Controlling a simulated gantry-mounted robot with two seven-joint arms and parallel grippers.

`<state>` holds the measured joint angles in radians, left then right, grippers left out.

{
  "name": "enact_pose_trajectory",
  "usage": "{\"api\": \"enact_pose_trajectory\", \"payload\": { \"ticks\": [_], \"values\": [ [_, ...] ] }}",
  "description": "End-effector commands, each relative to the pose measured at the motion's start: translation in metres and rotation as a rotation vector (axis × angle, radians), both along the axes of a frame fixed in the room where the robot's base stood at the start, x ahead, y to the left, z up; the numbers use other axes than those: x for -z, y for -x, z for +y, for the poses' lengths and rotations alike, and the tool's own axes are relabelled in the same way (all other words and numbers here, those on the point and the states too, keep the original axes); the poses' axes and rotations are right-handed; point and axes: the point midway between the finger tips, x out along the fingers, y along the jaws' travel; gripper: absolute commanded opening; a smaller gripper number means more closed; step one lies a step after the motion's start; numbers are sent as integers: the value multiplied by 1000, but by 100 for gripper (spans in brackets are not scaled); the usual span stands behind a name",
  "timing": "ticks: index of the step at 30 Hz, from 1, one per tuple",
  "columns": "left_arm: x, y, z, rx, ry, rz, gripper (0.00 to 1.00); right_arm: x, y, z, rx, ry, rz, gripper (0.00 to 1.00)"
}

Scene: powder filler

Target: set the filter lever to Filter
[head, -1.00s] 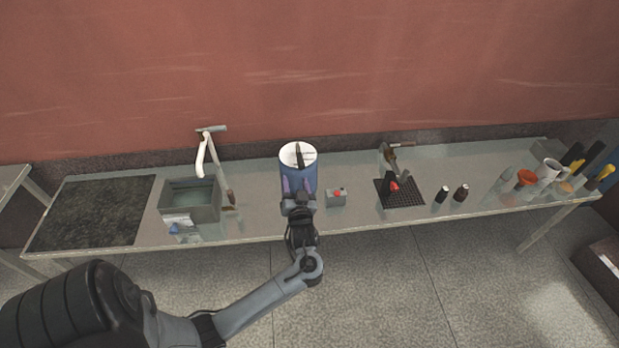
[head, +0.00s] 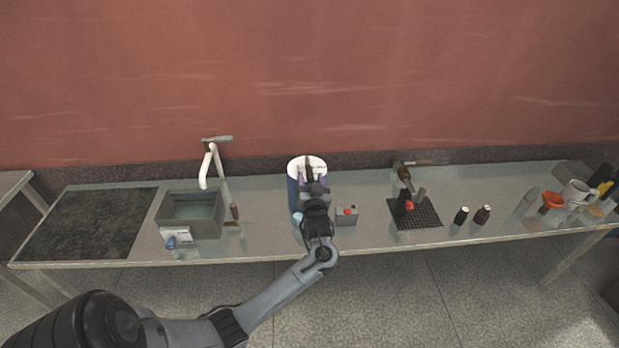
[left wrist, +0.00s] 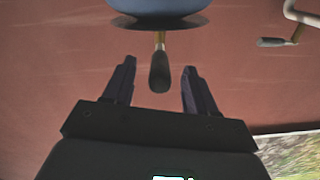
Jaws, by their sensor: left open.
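A blue cylinder with a white top (head: 296,163) stands at the back of the table in the head view. A dark lever (head: 310,166) shows over its top, partly hidden by my gripper. In the left wrist view the blue body (left wrist: 158,5) is at the top edge, with a dark rim. A lever with a brass stem and black handle (left wrist: 160,75) points from it into the space between my fingers. My left gripper (head: 312,188) is open in front of the cylinder. In the left wrist view its fingers (left wrist: 159,68) stand apart on either side of the handle, with gaps.
A small grey box with a red button (head: 347,216) is just right of the cylinder. A grey basin (head: 190,236) and pipe stand left. A black grid (head: 428,215), bottles and cups are right. A dark mat (head: 90,225) lies far left.

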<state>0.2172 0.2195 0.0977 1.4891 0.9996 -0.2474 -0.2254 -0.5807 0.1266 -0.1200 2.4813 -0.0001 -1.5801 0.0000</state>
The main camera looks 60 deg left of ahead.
Motion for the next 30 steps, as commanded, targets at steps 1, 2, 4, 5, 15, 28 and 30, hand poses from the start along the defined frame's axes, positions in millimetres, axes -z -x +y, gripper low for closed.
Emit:
{"api": "enact_pose_trajectory", "payload": {
  "ticks": [1,2,4,5,15,28,30],
  "values": [
    [1,-3,7,-2,-1,-1,57,4,0,0,1,-1,0,43],
    [1,-5,10,-1,-1,-1,57,5,0,0,1,-1,0,43],
    [1,-8,16,0,-1,0,57,7,0,1,1,-2,0,43],
    [1,-9,19,0,-1,0,57,8,0,1,2,-4,1,43],
    [0,-13,28,0,1,0,57,10,0,2,6,-10,1,43],
    [0,-13,27,0,1,0,12,10,0,2,6,-8,1,43],
    [0,-13,27,0,1,0,2,10,0,2,4,-7,1,43]
  ]
}}
